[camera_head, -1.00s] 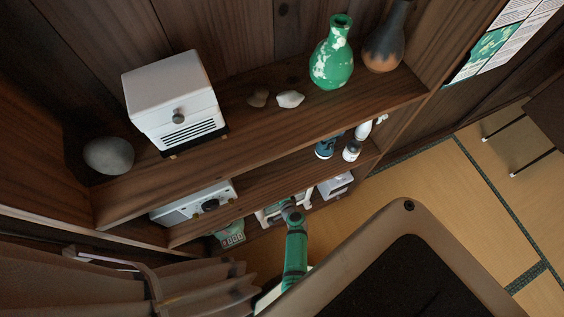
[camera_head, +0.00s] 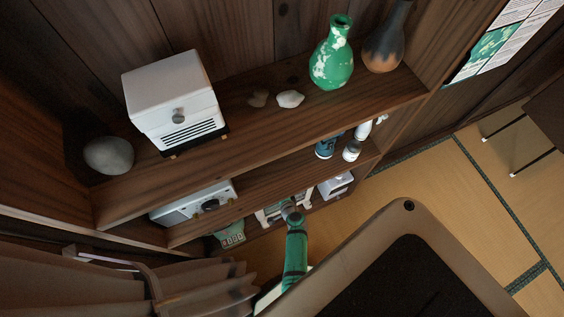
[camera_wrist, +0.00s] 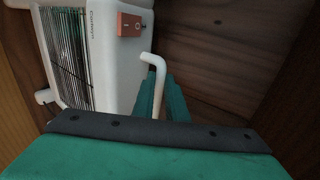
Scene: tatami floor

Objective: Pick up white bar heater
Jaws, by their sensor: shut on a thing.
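The white bar heater (camera_wrist: 100,50) fills the upper left of the wrist view, with a wire grille on its front and a red switch block. A bent white rod (camera_wrist: 158,80) on its right side runs down to my gripper (camera_wrist: 160,112). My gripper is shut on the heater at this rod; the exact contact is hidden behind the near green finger. The ribbed far finger shows behind the rod. In the head view a small white part of the heater (camera_head: 268,214) shows on the lowest shelf, mostly hidden by my green arm.
A white box appliance (camera_head: 175,105), grey stone (camera_head: 109,155) and green vase (camera_head: 333,60) stand on the top shelf. A white unit with a knob (camera_head: 190,205) and small bottles (camera_head: 327,146) are on the middle shelf. A green device (camera_head: 231,234) sits low, left of my arm. Shelf boards close in above.

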